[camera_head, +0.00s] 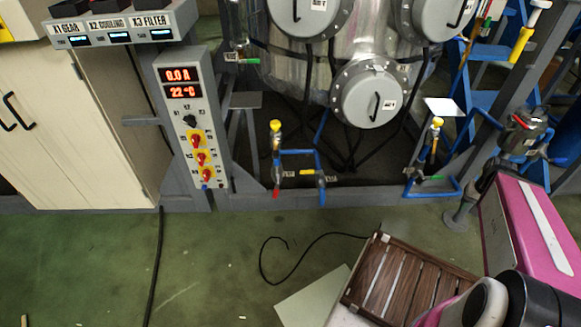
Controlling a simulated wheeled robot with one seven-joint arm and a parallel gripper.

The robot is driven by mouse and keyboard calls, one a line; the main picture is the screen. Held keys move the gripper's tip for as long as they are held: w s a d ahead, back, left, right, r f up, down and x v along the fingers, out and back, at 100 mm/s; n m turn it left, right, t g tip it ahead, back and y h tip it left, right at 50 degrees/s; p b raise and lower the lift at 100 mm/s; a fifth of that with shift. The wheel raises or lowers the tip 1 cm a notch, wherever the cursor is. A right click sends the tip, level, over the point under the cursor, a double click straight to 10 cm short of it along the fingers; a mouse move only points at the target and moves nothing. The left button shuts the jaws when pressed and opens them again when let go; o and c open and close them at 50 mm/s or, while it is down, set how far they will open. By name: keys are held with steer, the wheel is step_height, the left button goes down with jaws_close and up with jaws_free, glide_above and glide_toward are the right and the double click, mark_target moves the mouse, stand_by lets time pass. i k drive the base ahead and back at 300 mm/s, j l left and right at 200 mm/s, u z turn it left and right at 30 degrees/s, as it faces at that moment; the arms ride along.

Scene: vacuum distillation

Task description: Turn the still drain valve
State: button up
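The still (320,60) is a large shiny metal vessel with round bolted hatches at the top centre. Below it, blue pipework carries a yellow-capped valve (275,126) and, lower down, a red handle (275,193). To the right is another yellow-capped fitting (437,123), with a green handle (432,178) low on the blue pipe. Another green handle (247,61) sits at the still's left side. I cannot tell from labels which one is the still drain valve. My gripper is not in view; only part of what looks like my arm (490,300) shows at the lower right.
A grey control panel (190,125) with red displays and switches stands left of the still, beside a beige cabinet (70,120). A wooden slatted crate (405,283) and pink box (530,235) occupy the lower right. A black cable crosses the green floor (220,260), otherwise largely open.

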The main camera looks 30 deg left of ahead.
mark_target(275, 195)
steer(key=u, duration=2.05)
steer(key=k+l+z, duration=0.1)
steer(key=l, duration=0.15)
steer(key=k+l+z, duration=0.1)
steer(key=l, duration=0.2)
